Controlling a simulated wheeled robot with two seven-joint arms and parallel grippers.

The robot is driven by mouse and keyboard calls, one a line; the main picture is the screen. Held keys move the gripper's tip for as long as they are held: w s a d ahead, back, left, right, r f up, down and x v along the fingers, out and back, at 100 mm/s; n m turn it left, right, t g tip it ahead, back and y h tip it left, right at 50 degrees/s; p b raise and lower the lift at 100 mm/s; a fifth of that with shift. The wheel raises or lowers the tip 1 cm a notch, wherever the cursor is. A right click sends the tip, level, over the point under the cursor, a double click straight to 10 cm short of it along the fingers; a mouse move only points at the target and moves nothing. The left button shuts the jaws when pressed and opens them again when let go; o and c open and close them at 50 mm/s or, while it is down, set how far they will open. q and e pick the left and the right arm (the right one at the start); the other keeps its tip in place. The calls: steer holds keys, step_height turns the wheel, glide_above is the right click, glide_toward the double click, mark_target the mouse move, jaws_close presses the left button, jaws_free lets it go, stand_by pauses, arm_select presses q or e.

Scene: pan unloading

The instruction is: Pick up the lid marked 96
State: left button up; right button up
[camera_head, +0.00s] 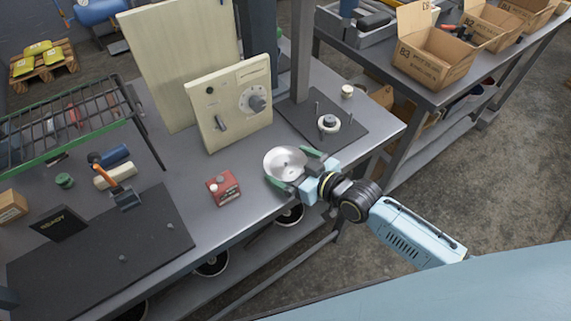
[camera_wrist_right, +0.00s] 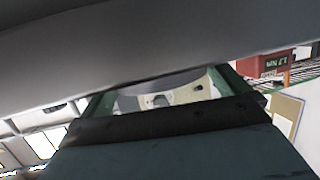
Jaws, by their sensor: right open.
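A shiny silver round dish (camera_head: 284,160) is near the front edge of the grey workbench, with a small bright centre. I cannot read a 96 on it, or on anything else, so I cannot tell whether it is the lid. My right gripper (camera_head: 286,166) is open, with its green fingers on either side of the dish; I cannot tell whether they touch it. In the right wrist view, a grey curved surface fills the top, and the two green fingers of the right gripper (camera_wrist_right: 166,92) stand apart below it. My left gripper is not in view.
A red box (camera_head: 223,187) sits left of the dish. A cream panel with a dial (camera_head: 230,108) stands behind. A dark plate (camera_head: 340,138) with pegs and a ring-shaped part (camera_head: 328,123) lies to the right. A black mat (camera_head: 150,235) covers the left front.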

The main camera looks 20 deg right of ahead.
steer(key=shift+w+a+f, duration=0.15)
steer(key=shift+w, duration=0.15)
steer(key=shift+c, duration=0.3)
steer(key=c, duration=0.5)
steer(key=shift+c, duration=0.2)
